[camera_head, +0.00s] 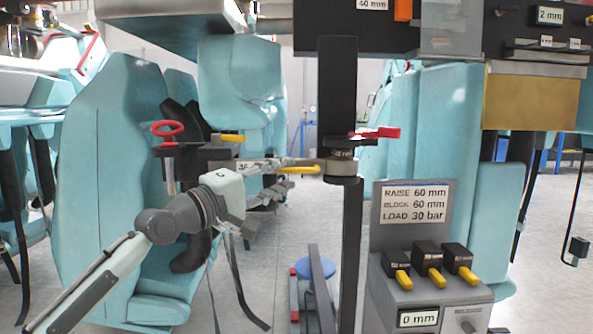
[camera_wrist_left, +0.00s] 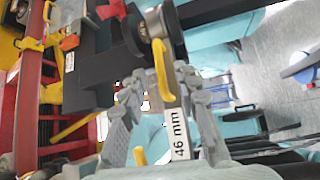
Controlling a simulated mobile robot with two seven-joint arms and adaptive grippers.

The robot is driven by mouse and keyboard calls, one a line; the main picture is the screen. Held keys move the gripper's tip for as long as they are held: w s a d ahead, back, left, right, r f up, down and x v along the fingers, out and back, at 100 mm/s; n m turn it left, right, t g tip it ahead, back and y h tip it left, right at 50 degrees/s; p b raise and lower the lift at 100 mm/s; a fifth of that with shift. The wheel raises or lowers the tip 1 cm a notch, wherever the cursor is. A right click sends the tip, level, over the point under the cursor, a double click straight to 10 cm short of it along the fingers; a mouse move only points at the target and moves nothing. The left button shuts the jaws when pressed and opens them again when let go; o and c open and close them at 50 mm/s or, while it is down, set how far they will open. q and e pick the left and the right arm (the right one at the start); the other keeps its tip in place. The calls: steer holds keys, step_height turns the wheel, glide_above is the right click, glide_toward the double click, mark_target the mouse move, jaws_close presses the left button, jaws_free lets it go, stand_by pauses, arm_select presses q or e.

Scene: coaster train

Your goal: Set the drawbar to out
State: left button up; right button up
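A pale bar with a dark collar (camera_head: 341,166) at its right end runs sideways in mid-picture; I take it for the drawbar, though no label says so. A yellow handle (camera_head: 303,170) sticks out by the collar, and it also shows in the left wrist view (camera_wrist_left: 163,72). My left gripper (camera_head: 287,184) is right at this handle. In the left wrist view its fingers (camera_wrist_left: 160,84) are apart, one on each side of the yellow handle, with gaps visible. My right gripper is not in view.
A dark upright post (camera_head: 338,90) carries a red lever (camera_head: 376,133) above the collar. A red ring handle (camera_head: 167,129) and another yellow handle (camera_head: 228,138) stand to the left. A grey control box (camera_head: 411,245) with yellow levers stands right. Teal seats (camera_head: 110,170) crowd the left.

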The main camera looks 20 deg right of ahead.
mark_target(292, 172)
arm_select(q)
steer(key=shift+x, duration=1.95)
jaws_close()
steer(key=shift+f, duration=0.1)
